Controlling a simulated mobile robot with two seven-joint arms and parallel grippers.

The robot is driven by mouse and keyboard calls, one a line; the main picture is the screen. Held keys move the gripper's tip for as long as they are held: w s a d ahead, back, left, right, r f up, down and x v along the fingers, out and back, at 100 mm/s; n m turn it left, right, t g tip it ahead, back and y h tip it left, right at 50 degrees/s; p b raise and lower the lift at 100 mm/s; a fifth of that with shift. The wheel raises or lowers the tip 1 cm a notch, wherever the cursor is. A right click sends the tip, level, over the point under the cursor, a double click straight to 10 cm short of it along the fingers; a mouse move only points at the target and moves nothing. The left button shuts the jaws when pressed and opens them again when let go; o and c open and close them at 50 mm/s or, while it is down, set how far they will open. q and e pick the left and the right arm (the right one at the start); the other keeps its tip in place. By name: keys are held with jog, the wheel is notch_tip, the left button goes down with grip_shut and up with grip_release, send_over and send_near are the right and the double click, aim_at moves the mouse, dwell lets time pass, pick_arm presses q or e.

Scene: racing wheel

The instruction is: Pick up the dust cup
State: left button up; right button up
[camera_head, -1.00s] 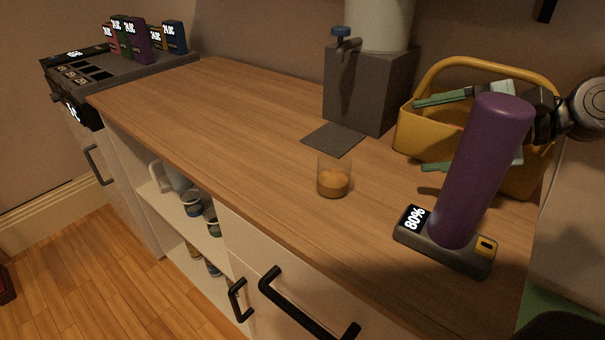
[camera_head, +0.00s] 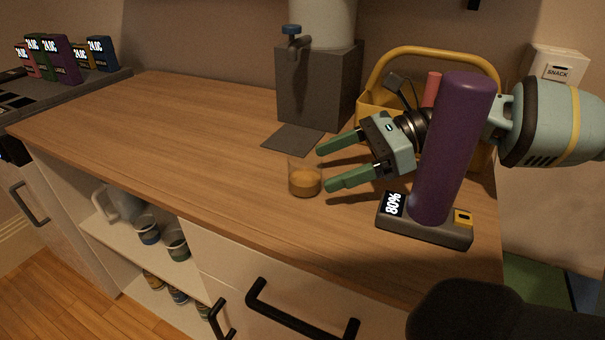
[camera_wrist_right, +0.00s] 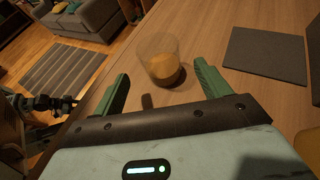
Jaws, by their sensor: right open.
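The dust cup (camera_head: 305,184) is a small clear cup with orange-brown contents. It stands upright on the wooden counter, just left of my right gripper (camera_head: 322,168). My right gripper is open, its two green fingers pointing at the cup. In the right wrist view the cup (camera_wrist_right: 161,66) stands beyond and between the open fingertips (camera_wrist_right: 161,70); the gripper is not shut on it. My left gripper is not in view.
A purple cylinder (camera_head: 452,150) on a base reading 80% stands in front of my right arm. A yellow basket (camera_head: 375,106) and a grey dispenser (camera_head: 312,90) stand behind. A dark mat (camera_head: 292,138) lies behind the cup. The counter's left side (camera_head: 150,120) is clear.

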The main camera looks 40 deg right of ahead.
aim_at(296, 178)
jog(key=shift+x, duration=3.55)
jog(key=shift+w, duration=0.1)
jog(key=shift+d, duration=0.1)
jog(key=c, duration=1.2)
